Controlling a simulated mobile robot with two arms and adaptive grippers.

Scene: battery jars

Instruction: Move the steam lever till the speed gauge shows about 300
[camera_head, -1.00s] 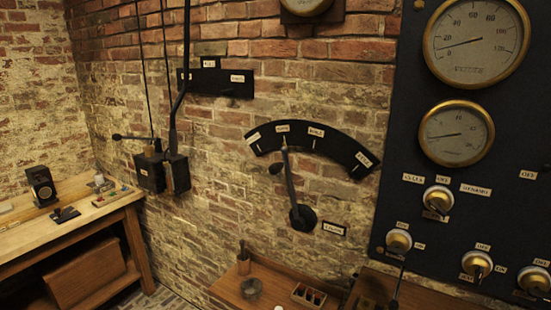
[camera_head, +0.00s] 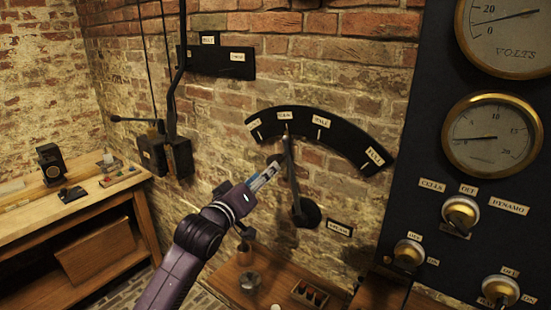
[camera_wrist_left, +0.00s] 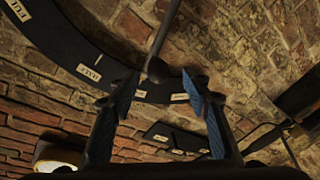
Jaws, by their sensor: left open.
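The steam lever (camera_head: 291,180) is a dark rod on a round wall pivot, with its tip at the second label from the left on a black curved scale (camera_head: 345,137). The scale (camera_wrist_left: 60,45) lies behind. No speed gauge reading is legible. My right gripper is out of view.
A dark panel at right holds a volts gauge (camera_head: 505,35), a second gauge (camera_head: 492,134) and several knobs. Black wall switches (camera_head: 165,150) hang at left. A wooden bench (camera_head: 90,200) stands at far left. A low wooden shelf (camera_head: 225,280) with small items lies below the lever.

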